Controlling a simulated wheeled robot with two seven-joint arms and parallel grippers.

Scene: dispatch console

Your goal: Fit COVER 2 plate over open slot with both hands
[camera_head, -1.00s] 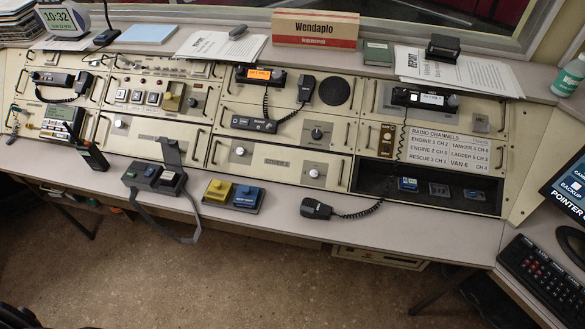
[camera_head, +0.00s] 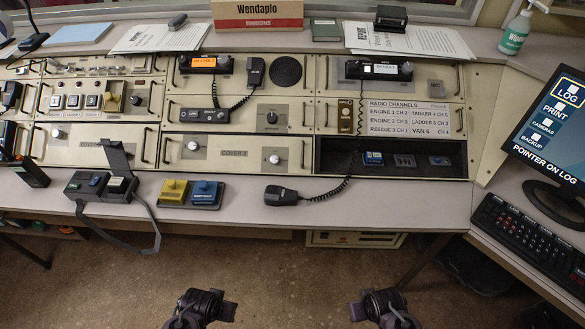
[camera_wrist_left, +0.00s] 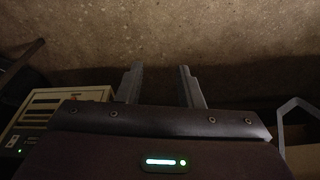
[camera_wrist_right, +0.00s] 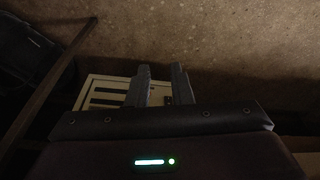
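The COVER 2 plate (camera_head: 235,154) is a cream panel with a round knob near each end. It lies in the console's lower row. The open slot (camera_head: 390,173) is a dark rectangular recess to its right, with a blue-topped part and two grey parts inside. My left gripper (camera_head: 210,300) and right gripper (camera_head: 383,303) are low at the front edge of the head view, well short of the console and apart from the plate. In the left wrist view the left fingers (camera_wrist_left: 159,75) stand apart and empty. In the right wrist view the right fingers (camera_wrist_right: 160,75) stand apart, with a narrower gap.
A yellow and blue button box (camera_head: 188,193) and a strapped device (camera_head: 107,187) stand left.

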